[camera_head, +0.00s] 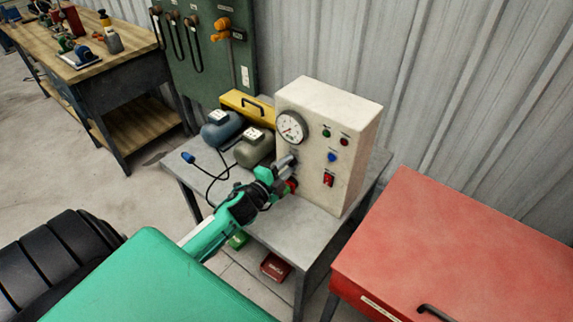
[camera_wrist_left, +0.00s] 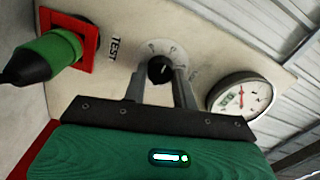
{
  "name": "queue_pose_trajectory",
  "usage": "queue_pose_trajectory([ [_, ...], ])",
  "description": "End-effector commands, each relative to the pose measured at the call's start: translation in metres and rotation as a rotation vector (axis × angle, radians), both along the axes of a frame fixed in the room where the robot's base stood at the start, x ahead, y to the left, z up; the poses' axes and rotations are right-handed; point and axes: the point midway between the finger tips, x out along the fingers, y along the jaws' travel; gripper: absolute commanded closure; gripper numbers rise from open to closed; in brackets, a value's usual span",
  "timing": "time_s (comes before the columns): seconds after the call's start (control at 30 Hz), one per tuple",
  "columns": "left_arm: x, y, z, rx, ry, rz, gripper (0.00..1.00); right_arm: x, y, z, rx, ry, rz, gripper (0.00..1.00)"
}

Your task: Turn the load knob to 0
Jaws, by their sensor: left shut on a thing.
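The load knob (camera_wrist_left: 160,69) is a small black knob on a pale round dial plate with faint marks, on the front of a cream test box (camera_head: 330,107). My left gripper (camera_wrist_left: 160,86) has a grey finger on each side of the knob and is shut on it. The knob's pointer and the dial figures are too small to read. In the head view my left gripper (camera_head: 288,163) reaches the lower left of the box front and hides the knob. My right gripper is not in view.
Above the knob is a round gauge (camera_head: 291,127). A green plug sits in a red socket (camera_wrist_left: 88,42) beside the TEST label. Lamps, a blue button and a red switch (camera_head: 328,179) are to the right. Two motors stand left of the box; a red cabinet (camera_head: 460,240) is at right.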

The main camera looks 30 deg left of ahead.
Motion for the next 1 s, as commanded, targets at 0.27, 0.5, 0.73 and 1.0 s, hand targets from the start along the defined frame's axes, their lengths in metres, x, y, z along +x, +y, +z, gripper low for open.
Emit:
queue_pose_trajectory([
  [0.27,0.000,0.000,0.002,-0.263,0.023,0.001,0.95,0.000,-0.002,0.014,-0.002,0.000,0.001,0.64],
  [0.5,0.000,0.001,0.002,-0.477,0.040,0.001,0.95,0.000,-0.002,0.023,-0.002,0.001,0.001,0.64],
  [0.73,0.000,0.001,0.001,-0.641,0.052,0.001,0.95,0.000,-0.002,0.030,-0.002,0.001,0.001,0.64],
  [1.0,0.000,0.001,0.000,-0.755,0.061,0.001,0.95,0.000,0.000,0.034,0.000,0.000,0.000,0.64],
])
